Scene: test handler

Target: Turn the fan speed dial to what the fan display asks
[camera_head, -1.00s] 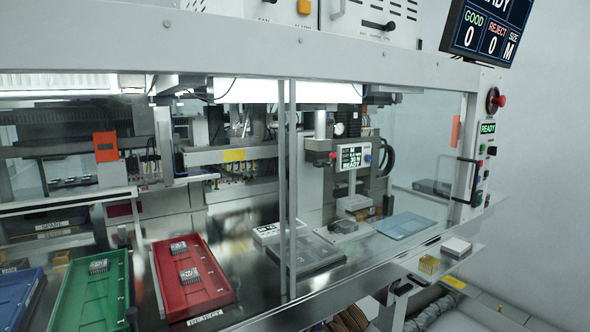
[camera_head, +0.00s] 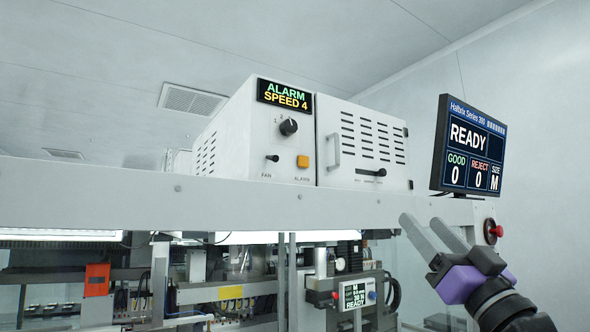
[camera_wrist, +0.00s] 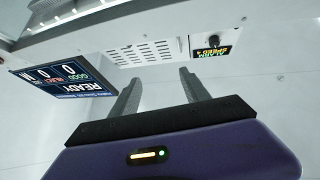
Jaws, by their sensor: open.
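The fan speed dial (camera_head: 288,127) is a black round knob on the front of a white fan box (camera_head: 230,135) on top of the machine. Small numerals stand at its upper left; its exact setting is too small to tell. The fan display (camera_head: 285,95) above it reads "ALARM SPEED 4". My gripper (camera_head: 434,227) is open and empty, to the lower right of the box and well apart from the dial. In the wrist view my fingers (camera_wrist: 157,85) point towards the box, with the dial (camera_wrist: 213,40) and display (camera_wrist: 211,52) upside down at upper right.
Below the dial are a small black switch (camera_head: 272,158) and an orange alarm button (camera_head: 303,161). A vented white panel (camera_head: 372,130) with a handle is to the right. A monitor (camera_head: 468,150) reading READY stands between it and my gripper's side. The air before the box is clear.

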